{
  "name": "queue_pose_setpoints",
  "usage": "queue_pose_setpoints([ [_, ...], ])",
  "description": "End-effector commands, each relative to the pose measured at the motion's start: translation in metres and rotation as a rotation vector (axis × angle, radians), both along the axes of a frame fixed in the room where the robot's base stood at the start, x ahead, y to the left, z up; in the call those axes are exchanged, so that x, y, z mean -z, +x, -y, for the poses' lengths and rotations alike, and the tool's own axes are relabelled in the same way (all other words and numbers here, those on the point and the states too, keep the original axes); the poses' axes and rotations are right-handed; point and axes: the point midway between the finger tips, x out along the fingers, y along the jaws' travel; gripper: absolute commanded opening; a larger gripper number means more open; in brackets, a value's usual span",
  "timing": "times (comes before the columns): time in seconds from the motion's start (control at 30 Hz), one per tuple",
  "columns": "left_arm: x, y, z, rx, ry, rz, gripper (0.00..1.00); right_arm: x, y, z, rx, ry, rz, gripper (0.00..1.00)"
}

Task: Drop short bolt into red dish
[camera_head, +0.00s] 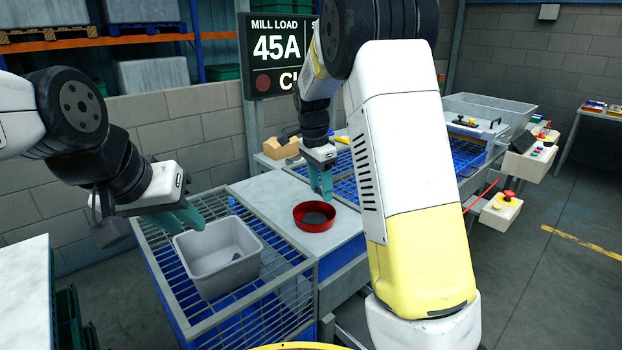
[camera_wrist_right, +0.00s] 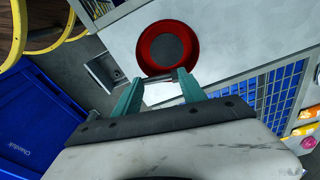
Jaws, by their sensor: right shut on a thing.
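The red dish (camera_head: 315,228) stands on the pale worktop; in the right wrist view the dish (camera_wrist_right: 145,48) lies just beyond my fingertips, with a dark grey round bottom. My right gripper (camera_head: 321,196) points down above the dish, near its back edge in the head view. It is shut on a small grey bar, which seems to be the short bolt (camera_wrist_right: 160,77), held crosswise between the fingertips in the right wrist view. The bolt is too small to make out in the head view. My left gripper (camera_head: 187,220) is open and empty, beside and above a grey bin.
The grey bin (camera_head: 217,272) sits on a wire-grid bench (camera_head: 285,300) left of the dish. A wooden block (camera_head: 281,148) lies behind my right gripper. A control box with a red button (camera_head: 501,207) stands at right. The worktop around the dish is clear.

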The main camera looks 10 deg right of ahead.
Motion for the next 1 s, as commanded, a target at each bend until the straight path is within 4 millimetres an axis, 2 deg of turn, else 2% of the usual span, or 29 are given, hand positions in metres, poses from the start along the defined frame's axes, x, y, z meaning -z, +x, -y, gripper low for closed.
queue_pose_setpoints([
  [0.3,0.0,0.0,0.0,0.0,0.0,0.001,0.28,0.036,-0.001,0.0,-0.002,-0.001,-0.003,0.09],
  [0.5,0.0,0.0,0.0,0.0,0.0,0.0,0.28,0.052,0.0,0.0,-0.001,-0.001,-0.002,0.09],
  [0.87,0.0,0.0,0.0,0.0,0.0,0.0,0.28,0.057,0.0,0.0,-0.001,0.0,0.0,0.09],
  [0.9,0.0,0.0,0.0,0.0,0.0,0.0,0.28,0.057,0.0,0.0,-0.001,0.0,0.0,0.53],
  [1.0,0.0,0.0,0.0,0.0,0.0,0.0,0.28,0.057,0.0,0.0,-0.001,0.0,0.0,0.72],
])
